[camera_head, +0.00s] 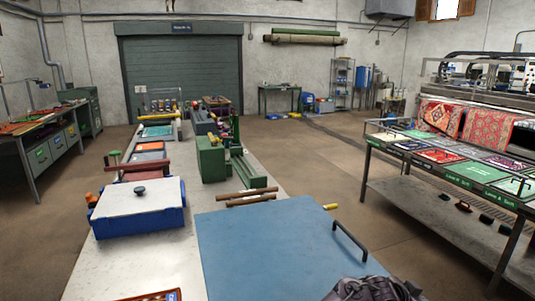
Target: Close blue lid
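A large flat blue lid (265,250) fills the lower middle of the view, at the near right part of the long workbench. A black bar handle (350,241) stands along its right side. What lies beneath the lid is hidden, and its near edge runs out of the picture, so I cannot tell whether it is fully shut. A dark grey part of my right gripper (372,290) shows at the bottom edge, near the lid's near right corner. Its fingers cannot be made out. My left gripper is not in view.
A blue box (140,222) with a white top and dark knob stands left on the workbench (180,258). Green machinery (212,158) and brown rods (250,199) lie beyond the lid. A sample table (450,165) stands right, with open floor between.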

